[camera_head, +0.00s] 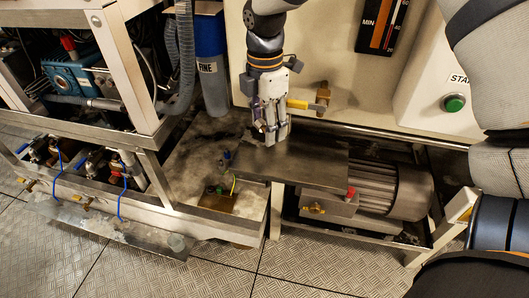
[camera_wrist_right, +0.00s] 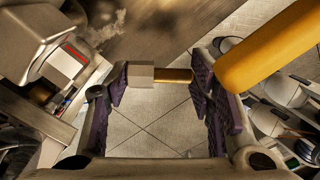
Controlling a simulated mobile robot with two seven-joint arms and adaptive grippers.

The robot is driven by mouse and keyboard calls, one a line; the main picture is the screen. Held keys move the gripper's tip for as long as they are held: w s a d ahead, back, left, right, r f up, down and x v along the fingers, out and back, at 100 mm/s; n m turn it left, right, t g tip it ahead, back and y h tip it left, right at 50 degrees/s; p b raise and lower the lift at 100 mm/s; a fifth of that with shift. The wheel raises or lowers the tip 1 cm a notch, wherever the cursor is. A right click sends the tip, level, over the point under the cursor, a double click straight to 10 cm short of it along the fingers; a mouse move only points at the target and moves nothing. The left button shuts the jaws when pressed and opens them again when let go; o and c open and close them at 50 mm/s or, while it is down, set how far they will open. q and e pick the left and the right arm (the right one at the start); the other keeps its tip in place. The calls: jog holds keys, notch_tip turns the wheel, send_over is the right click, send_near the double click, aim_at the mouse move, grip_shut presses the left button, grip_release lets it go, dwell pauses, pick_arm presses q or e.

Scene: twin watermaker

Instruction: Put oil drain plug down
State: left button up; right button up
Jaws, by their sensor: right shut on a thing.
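My right gripper (camera_head: 274,136) points down over the dark flat plate (camera_head: 312,166) beside the motor. In the right wrist view, the gripper (camera_wrist_right: 161,80) is shut on the oil drain plug (camera_wrist_right: 148,76), a small part with a pale block-shaped head and a brass shank. The plug lies crosswise between the purple finger pads. Floor tiles show below it there. In the head view the fingers hide the plug, and I cannot tell how far they are above the plate. My left gripper is not in view.
A brass valve with a yellow lever (camera_head: 302,104) sits close to the right of the gripper; a large yellow bar (camera_wrist_right: 272,48) shows near the fingers. A blue cylinder (camera_head: 211,62) stands left. The motor (camera_head: 385,190) is right of the plate. Small fittings stand on the left platform.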

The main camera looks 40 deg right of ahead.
send_over(266, 162)
notch_tip(266, 162, down, 5)
jog(key=shift+f, duration=0.1)
notch_tip(266, 162, down, 4)
jog(key=shift+r+b, duration=0.1)
jog(key=shift+b, duration=0.35)
jog(key=shift+f, duration=0.35)
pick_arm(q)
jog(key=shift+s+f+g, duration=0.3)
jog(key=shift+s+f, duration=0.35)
pick_arm(e)
jog(key=shift+c, duration=0.4)
jog(key=o, duration=1.2)
notch_tip(266, 162, up, 12)
jog(key=shift+w+r+p, duration=0.15)
jog(key=shift+r+p, duration=0.05)
jog(key=shift+p, duration=0.45)
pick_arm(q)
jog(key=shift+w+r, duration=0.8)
